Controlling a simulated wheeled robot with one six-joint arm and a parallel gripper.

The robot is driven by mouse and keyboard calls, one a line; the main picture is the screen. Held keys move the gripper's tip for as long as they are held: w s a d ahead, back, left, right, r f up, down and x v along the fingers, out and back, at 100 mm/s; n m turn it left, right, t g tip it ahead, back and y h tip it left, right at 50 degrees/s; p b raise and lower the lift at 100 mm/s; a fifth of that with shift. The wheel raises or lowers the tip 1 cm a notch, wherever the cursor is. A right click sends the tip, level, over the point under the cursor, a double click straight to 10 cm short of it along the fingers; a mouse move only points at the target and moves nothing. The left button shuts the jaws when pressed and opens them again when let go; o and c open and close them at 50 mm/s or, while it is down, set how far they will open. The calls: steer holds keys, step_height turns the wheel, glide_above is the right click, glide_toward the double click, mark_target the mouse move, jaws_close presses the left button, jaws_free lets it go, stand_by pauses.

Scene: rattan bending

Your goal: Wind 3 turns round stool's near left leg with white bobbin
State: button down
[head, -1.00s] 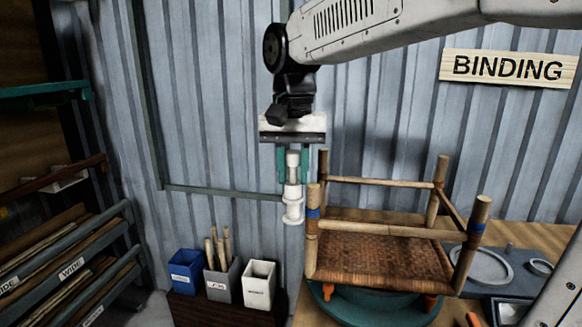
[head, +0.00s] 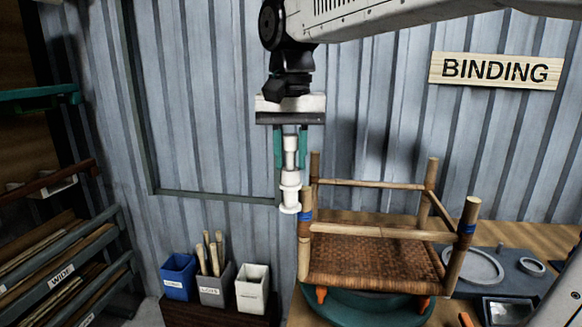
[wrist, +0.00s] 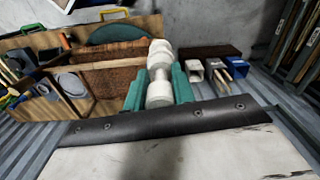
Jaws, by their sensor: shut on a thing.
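The stool (head: 365,255) stands legs up, its woven brown seat low, on a green round turntable (head: 360,306). Its near left leg (head: 304,255) carries a blue band (head: 305,216) below the top. My gripper (head: 291,160) points down, its green fingers shut on the upper part of the white bobbin (head: 290,190). The bobbin hangs upright just left of the near left leg's top; I cannot tell whether they touch. The wrist view shows the bobbin (wrist: 160,70) between the green fingers. No strand shows clearly between bobbin and leg.
A blue bin (head: 178,278), a grey bin with sticks (head: 215,288) and a white bin (head: 252,288) stand at lower left. A rack (head: 70,270) is at far left. The near right leg (head: 462,245) also has a blue band. Grey trays (head: 500,265) lie right.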

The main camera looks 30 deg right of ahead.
steer(key=shift+r, duration=3.55)
steer(key=shift+w+f, duration=0.1)
